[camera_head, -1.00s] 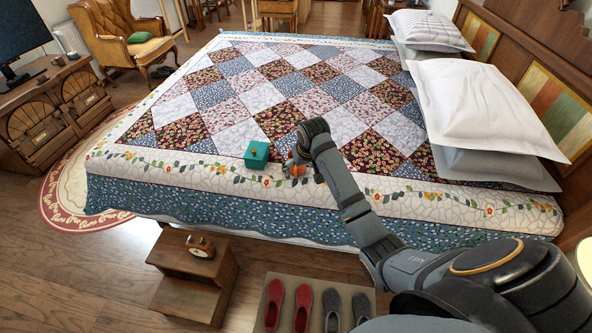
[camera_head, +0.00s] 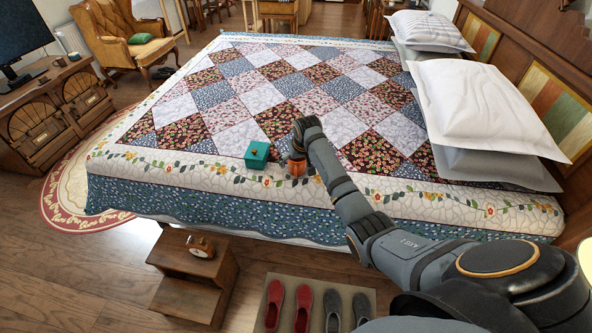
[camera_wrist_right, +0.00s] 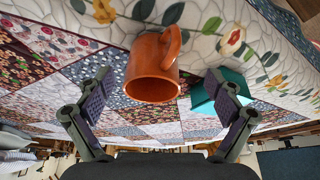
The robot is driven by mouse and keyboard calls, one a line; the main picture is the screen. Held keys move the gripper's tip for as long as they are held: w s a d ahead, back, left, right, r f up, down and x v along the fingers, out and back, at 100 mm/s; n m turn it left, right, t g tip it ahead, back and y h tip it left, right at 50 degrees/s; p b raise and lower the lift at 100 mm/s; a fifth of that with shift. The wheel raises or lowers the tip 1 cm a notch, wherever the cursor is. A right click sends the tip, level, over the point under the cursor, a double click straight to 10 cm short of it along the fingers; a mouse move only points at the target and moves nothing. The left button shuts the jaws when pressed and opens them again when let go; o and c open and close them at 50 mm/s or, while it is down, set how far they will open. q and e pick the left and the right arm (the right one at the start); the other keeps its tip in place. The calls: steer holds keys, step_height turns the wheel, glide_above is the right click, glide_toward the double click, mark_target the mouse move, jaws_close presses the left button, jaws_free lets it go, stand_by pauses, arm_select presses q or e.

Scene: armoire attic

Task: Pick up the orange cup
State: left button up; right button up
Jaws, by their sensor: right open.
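The orange cup (camera_head: 297,168) is on the near border of the quilted bed, partly hidden by my right gripper and arm in the head view. In the right wrist view the cup (camera_wrist_right: 152,72) shows its round opening toward the camera and its handle at the upper right. My right gripper (camera_wrist_right: 160,88) is open, with one finger on each side of the cup and a gap between each finger and it. My left gripper is not in view.
White pillows (camera_head: 480,105) lie at the bed's right. A wooden step (camera_head: 195,270) stands before the bed.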

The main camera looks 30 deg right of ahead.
mark_target(297, 164)
steer(key=x, duration=0.3)
steer(key=shift+f, duration=0.2)
steer(key=shift+r, duration=0.1)
steer(key=c, duration=1.5)
steer(key=shift+r, duration=0.5)
step_height(297, 164, up, 3)
steer(key=shift+a+f, duration=0.15)
steer(key=shift+f, duration=0.05)
steer(key=s+r, duration=0.1)
steer(key=s+a+r, duration=0.1)
steer(key=r, duration=0.1)
steer(key=s+a+r, duration=0.1)
steer(key=shift+s+a+r, duration=0.15)
steer(key=shift+a+r, duration=0.1)
steer(key=shift+r, duration=0.1)
steer(key=s+a+r, duration=0.1)
steer(key=s+a, duration=0.1)
steer(key=s+a+r, duration=0.2)
steer(key=s, duration=0.1)
steer(key=s+a+r, duration=0.1)
steer(key=s+a, duration=0.1)
steer(key=shift+s+r, duration=0.3)
